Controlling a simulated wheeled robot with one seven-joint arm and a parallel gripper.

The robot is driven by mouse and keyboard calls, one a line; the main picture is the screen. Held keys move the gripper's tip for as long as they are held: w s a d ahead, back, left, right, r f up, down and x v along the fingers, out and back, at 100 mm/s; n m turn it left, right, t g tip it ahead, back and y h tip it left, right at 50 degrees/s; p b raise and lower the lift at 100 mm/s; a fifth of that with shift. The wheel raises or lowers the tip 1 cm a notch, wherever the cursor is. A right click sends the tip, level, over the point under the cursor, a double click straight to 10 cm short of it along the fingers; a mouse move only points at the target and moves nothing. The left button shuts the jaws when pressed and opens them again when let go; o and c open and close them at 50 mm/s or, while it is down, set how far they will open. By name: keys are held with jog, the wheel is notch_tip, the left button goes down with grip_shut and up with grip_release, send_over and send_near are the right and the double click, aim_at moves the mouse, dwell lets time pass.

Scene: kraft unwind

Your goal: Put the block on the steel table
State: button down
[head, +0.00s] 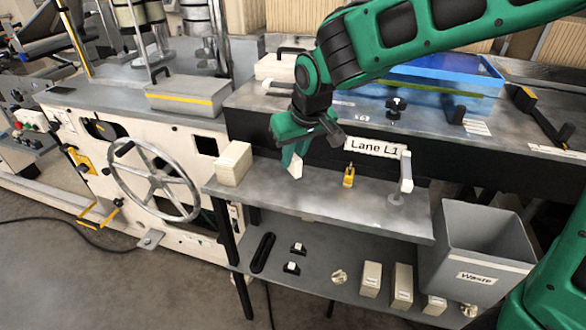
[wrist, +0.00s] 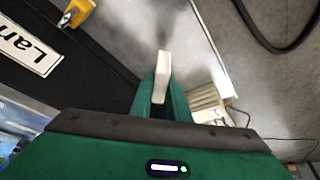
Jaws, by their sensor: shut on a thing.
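My gripper (head: 294,160) is shut on a small white block (head: 296,168). The block sticks out beyond the green fingertips in the wrist view (wrist: 162,75). It is over the grey steel table (head: 325,196), left of its middle. I cannot tell whether the block's lower end touches the tabletop. The fingers hide part of the block. The bare tabletop shows ahead of the fingers in the wrist view (wrist: 140,35).
A cream box (head: 233,163) stands at the table's left end. A yellow item (head: 349,175) and a white upright piece (head: 406,172) stand to the right, near the "Lane L1" sign (head: 375,147). A grey waste bin (head: 475,250) is at the right. Bare tabletop lies between them.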

aim_at(293, 169)
jog(key=shift+f, duration=2)
jog(key=c, duration=1.7)
grip_release()
jog(key=shift+f, duration=0.15)
jog(key=v, duration=1.2)
jog(key=shift+d, duration=0.1)
jog(key=shift+s, duration=0.1)
